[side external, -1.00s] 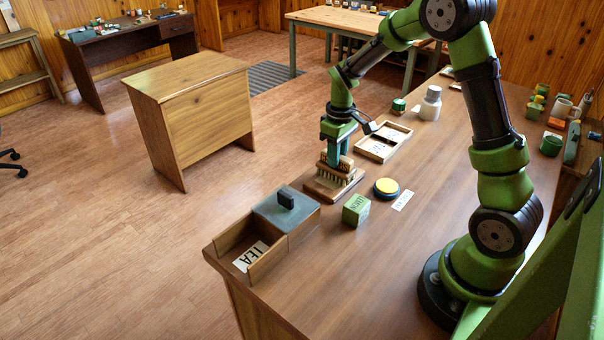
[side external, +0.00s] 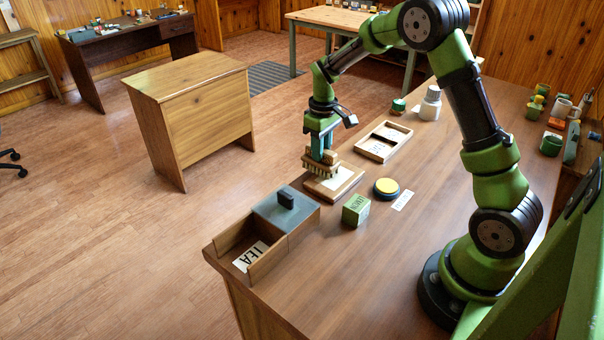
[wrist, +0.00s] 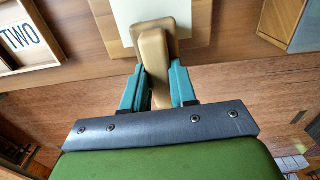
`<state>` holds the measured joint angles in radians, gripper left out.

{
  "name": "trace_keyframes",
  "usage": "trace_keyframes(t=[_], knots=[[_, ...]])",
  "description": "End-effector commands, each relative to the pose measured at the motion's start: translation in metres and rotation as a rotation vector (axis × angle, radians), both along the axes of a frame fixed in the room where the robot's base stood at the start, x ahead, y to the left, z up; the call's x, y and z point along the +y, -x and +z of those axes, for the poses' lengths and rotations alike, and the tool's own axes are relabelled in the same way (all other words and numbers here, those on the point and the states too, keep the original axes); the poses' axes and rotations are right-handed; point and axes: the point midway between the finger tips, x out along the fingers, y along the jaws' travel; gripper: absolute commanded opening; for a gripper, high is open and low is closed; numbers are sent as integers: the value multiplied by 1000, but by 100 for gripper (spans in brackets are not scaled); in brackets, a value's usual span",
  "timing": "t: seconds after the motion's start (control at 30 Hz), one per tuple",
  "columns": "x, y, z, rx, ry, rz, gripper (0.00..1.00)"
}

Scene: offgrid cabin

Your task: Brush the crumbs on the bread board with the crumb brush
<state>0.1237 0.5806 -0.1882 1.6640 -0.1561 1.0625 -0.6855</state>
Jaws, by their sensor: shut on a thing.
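My gripper (side external: 320,153) is shut on the wooden handle of the crumb brush (side external: 321,168). In the side view the brush hangs bristles down over the far left edge of the bread board (side external: 350,188). I cannot tell whether the bristles touch the board. The board is a wooden slab with a pale panel on top, lying flat on the table. In the wrist view my gripper (wrist: 157,82) has its teal fingers on both sides of the brush handle (wrist: 153,50), with the board (wrist: 196,15) beyond it. No crumbs can be made out.
A tea box (side external: 240,240) with a grey lid (side external: 286,211) stands left of the board. The table's middle is clear.

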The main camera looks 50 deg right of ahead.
Motion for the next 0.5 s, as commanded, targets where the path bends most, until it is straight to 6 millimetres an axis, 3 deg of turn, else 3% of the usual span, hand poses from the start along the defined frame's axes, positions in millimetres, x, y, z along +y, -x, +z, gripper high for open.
trace_keyframes(t=[0.03,0.5], knots=[[0,-5,0,0,0,0,0],[0,41,0,0,-1,-1,0]])
